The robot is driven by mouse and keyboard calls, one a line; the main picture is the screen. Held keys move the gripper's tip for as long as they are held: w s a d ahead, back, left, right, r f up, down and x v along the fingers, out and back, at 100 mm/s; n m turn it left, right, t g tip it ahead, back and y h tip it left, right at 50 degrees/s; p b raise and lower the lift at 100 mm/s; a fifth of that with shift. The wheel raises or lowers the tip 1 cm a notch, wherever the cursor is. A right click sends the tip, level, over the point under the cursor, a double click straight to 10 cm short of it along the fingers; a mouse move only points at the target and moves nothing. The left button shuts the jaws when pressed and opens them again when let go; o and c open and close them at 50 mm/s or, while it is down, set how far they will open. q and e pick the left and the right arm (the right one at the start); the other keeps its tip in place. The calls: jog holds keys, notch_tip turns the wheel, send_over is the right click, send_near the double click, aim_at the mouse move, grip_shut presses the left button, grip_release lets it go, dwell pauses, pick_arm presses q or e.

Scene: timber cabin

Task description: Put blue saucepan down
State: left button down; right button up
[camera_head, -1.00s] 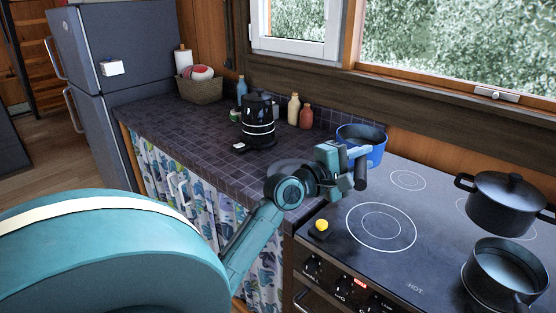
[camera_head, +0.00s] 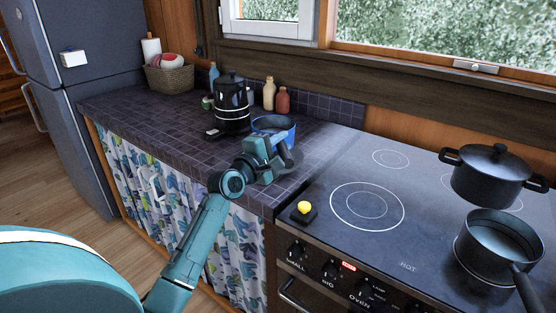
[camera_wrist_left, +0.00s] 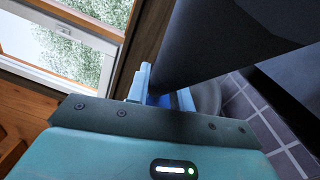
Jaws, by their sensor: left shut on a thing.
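The blue saucepan (camera_head: 270,124) is at the right part of the dark tiled counter (camera_head: 130,113) in the head view, left of the stove. My left gripper (camera_head: 276,158) is shut on it at its near side, where the handle is; the gripper hides part of the pan. I cannot tell whether the pan's base touches the tiles. In the left wrist view, the left gripper (camera_wrist_left: 160,100) shows with a dark handle across the picture and a bit of blue by the fingers. My right gripper is not in view.
A black kettle (camera_head: 231,103) stands close left of the saucepan, with bottles (camera_head: 282,100) behind. The stove (camera_head: 330,245) on the right holds a lidded black pot (camera_head: 492,178) and a dark saucepan (camera_head: 497,245). A yellow-topped item (camera_head: 304,209) sits at its front left corner.

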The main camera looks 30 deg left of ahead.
pick_arm(q)
notch_tip(320, 180, down, 4)
jog(key=shift+a+r+b, duration=0.1)
jog(key=shift+r+b, duration=0.15)
jog(key=shift+b, duration=0.2)
jog(key=shift+f, duration=0.1)
jog(key=c, duration=1.2)
grip_release()
jog(key=shift+f, duration=0.15)
jog(key=shift+c, duration=0.2)
